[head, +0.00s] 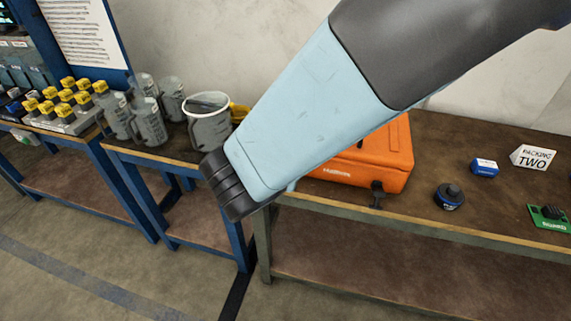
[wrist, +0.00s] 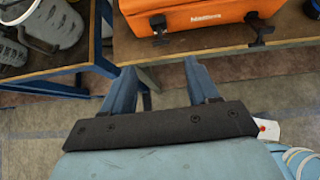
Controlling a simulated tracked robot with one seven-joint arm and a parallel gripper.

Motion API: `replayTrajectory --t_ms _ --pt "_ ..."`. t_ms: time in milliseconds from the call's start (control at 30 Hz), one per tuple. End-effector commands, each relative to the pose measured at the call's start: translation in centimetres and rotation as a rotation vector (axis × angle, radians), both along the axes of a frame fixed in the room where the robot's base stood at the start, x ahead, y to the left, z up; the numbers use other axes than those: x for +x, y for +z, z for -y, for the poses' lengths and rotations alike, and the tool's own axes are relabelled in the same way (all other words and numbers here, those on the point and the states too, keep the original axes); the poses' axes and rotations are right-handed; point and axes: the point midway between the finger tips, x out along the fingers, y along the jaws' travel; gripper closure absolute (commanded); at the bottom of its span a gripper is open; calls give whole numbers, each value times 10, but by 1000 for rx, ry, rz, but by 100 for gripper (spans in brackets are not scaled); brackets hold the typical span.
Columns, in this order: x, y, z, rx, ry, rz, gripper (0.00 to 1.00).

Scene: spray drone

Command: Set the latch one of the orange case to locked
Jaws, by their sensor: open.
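The orange case (head: 370,160) sits on the brown bench, partly hidden behind my arm in the head view. Its front also shows at the top of the wrist view (wrist: 195,18). Two black latches are on that front: a left latch (wrist: 159,27) and a right latch (wrist: 260,27). In the head view only the right latch (head: 377,194) shows; the other is hidden by my arm. I cannot tell which is latch one or how each is set. My gripper (wrist: 160,72) is open and empty, its blue fingers apart, short of the case and below it in the wrist view.
Grey jugs (head: 148,122) and a bucket (head: 209,122) stand on the blue table at left.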

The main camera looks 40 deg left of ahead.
Motion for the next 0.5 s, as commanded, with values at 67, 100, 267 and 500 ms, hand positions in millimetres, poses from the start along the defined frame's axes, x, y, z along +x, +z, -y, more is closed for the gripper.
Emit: replayTrajectory --t_ms 67,100,267,500 --pt "0 -4 0 -4 -6 1 49" --pt "0 -8 -1 -8 -14 4 52" --pt "2 -39 -1 -36 -77 37 68" --pt "4 -95 2 -67 -190 163 91"
